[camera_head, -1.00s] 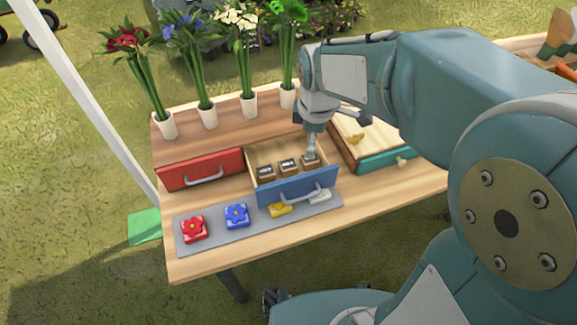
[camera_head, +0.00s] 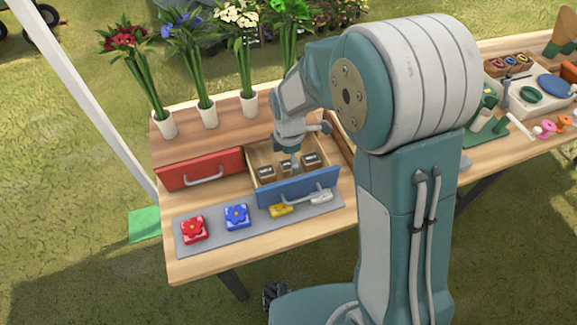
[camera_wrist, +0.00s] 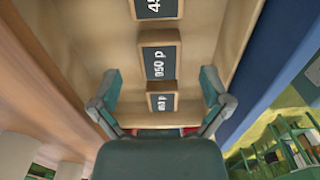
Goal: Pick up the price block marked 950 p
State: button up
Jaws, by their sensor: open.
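The price block marked 950 p (camera_wrist: 159,60) is a wooden block with a dark face and white lettering. In the wrist view it is the middle of three blocks in a row. In the head view the middle block (camera_head: 286,169) lies in the open blue drawer (camera_head: 298,188), partly hidden by my gripper. My gripper (camera_wrist: 160,82) is open and empty. Its fingers show on either side of the row, near the lower end of the 950 p block. In the head view my gripper (camera_head: 294,158) is over the middle of the drawer.
The other price blocks stand on both sides, one at the top (camera_wrist: 155,8) and one nearer my palm (camera_wrist: 163,102). A closed red drawer (camera_head: 200,169) is left of the blue one. Flower pieces lie on a grey mat (camera_head: 265,230). Several vases stand behind.

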aim_at(288, 164)
jog(key=shift+a+f, duration=0.15)
jog(key=shift+f, duration=1.4)
jog(key=c, duration=1)
jog(key=shift+c, duration=0.2)
jog(key=shift+r, duration=0.15)
